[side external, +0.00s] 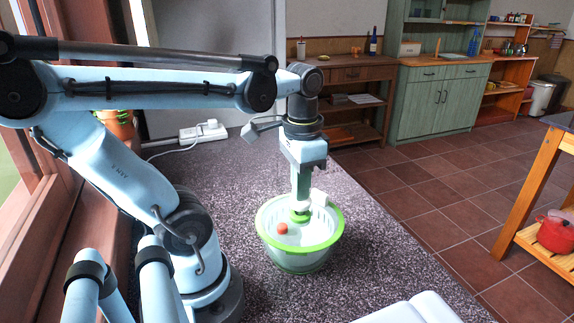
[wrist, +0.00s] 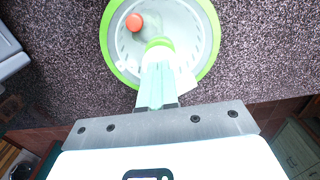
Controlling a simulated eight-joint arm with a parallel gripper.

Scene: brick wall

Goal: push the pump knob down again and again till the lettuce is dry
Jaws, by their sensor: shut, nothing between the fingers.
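The salad spinner (side external: 335,236) stands on the speckled counter, a pale see-through bowl with a bright green rim. It also shows in the wrist view (wrist: 214,40). Its green pump knob (side external: 299,216) is near the middle of the lid, and a red-orange knob or button (side external: 282,228) sits to its left. My gripper (side external: 300,205) points straight down with its shut fingertips at the green knob, apparently touching it. In the wrist view the fingers (wrist: 158,50) cover part of the green knob. Lettuce cannot be made out inside the bowl.
A white power strip (side external: 203,131) with a cable is at the back left. The counter (side external: 375,240) right of the spinner is clear, up to its edge above the tiled floor.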

